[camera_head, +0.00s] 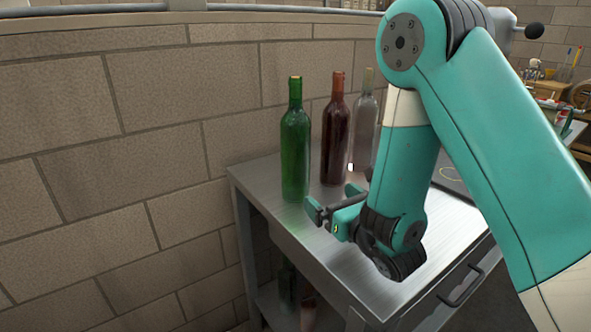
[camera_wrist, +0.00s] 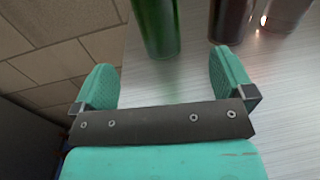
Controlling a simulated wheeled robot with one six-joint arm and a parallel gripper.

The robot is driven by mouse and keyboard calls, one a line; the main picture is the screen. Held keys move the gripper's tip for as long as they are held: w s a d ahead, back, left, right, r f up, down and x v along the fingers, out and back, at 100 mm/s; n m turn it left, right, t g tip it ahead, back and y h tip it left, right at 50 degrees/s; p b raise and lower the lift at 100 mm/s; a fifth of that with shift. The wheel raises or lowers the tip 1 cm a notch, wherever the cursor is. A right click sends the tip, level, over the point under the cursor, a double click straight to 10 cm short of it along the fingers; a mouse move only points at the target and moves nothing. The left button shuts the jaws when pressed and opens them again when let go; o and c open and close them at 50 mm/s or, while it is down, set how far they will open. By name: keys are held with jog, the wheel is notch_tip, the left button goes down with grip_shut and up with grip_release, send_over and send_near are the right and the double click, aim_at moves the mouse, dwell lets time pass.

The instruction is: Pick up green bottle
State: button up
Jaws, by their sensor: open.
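The green bottle (camera_head: 295,145) stands upright on a metal table (camera_head: 262,178), near its left end by the block wall. My gripper (camera_head: 333,200) is open and empty, low over the table, on the near right side of the bottle and apart from it. In the wrist view, the lower part of the green bottle (camera_wrist: 158,28) shows ahead of my gripper (camera_wrist: 160,82), roughly in line with the gap between the two fingers. Its top is cut off there.
A dark red-brown bottle (camera_head: 336,130) and a clear bottle (camera_head: 364,125) stand upright to the right of the green one. The block wall (camera_head: 130,150) is close behind and left. The table has a drawer handle (camera_head: 462,287) at the front and a lower shelf with bottle shapes.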

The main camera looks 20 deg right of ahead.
aim_at(303, 172)
jog(key=p+x, duration=0.6)
jog(key=x, duration=0.3)
jog(key=shift+w+a+r, duration=0.1)
jog(key=shift+r, duration=0.1)
jog(key=shift+w+p, duration=0.3)
jog(key=w+p, duration=0.1)
jog(key=w+a+p, duration=0.1)
jog(key=p, duration=0.1)
jog(key=w+p, duration=0.1)
jog(key=p, duration=0.1)
jog(key=shift+a+r, duration=0.15)
jog(key=shift+r, duration=0.25)
jog(key=w+p, duration=0.1)
jog(key=p, duration=0.2)
jog(key=shift+w+a+f+p, duration=0.1)
jog(key=shift+w+a+p, duration=0.1)
jog(key=shift+p, duration=0.15)
jog(key=shift+w+f+p, duration=0.25)
jog(key=shift+p, duration=0.15)
jog(key=c, duration=1.7)
jog(key=shift+r, duration=0.1)
jog(key=shift+r, duration=0.1)
